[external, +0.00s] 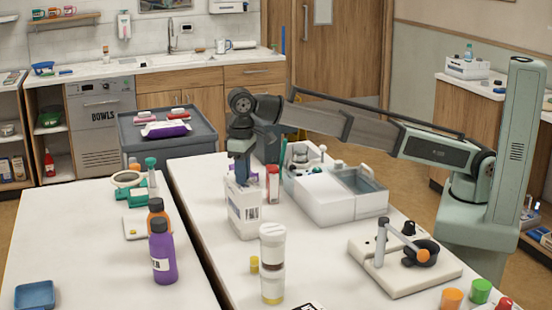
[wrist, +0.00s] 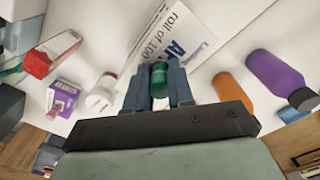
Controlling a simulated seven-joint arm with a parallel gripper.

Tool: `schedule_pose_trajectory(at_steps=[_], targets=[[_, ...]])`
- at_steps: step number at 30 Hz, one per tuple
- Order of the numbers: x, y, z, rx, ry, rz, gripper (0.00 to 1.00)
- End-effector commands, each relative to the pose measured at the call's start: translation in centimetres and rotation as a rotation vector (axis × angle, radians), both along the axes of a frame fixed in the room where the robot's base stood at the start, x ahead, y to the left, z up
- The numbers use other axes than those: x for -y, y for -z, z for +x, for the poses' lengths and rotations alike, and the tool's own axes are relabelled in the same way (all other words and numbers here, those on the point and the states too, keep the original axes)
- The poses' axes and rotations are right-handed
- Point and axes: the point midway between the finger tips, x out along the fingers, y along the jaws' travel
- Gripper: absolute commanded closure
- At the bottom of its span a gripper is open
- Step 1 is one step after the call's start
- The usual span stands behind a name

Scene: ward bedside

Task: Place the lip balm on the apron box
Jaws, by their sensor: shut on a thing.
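My gripper (external: 241,172) is shut on a small green cylinder, the lip balm (wrist: 159,76), which shows between the two fingers in the wrist view. The external view does not show it clearly. The apron box (external: 244,213) is a white box with a barcode, standing on the right-hand white table. My fingertips are right over its top. In the wrist view the printed apron box (wrist: 172,42) lies just beyond the fingertips. I cannot tell whether the lip balm touches the box.
A red box (external: 272,184) and a white-grey bin (external: 335,205) stand close to the right of the apron box. Stacked white-lidded jars (external: 272,250) stand in front. A purple bottle (external: 162,252) and an orange bottle (wrist: 234,91) stand on the left table.

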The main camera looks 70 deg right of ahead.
Motion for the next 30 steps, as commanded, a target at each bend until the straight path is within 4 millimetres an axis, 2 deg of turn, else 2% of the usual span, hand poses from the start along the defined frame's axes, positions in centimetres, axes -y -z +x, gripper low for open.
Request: schedule_pose_trajectory(at_steps=[1,9,19,23,30], targets=[[0.0,0.1,0.0,0.0,0.0,0.0,0.77],[0.0,0.1,0.0,0.0,0.0,0.0,0.52],[0.0,-0.5,0.0,0.001,0.0,0.001,0.52],[-0.1,-2.0,0.1,0.001,0.0,0.001,0.52],[-0.1,-6.4,0.2,0.002,0.0,0.001,0.52]])
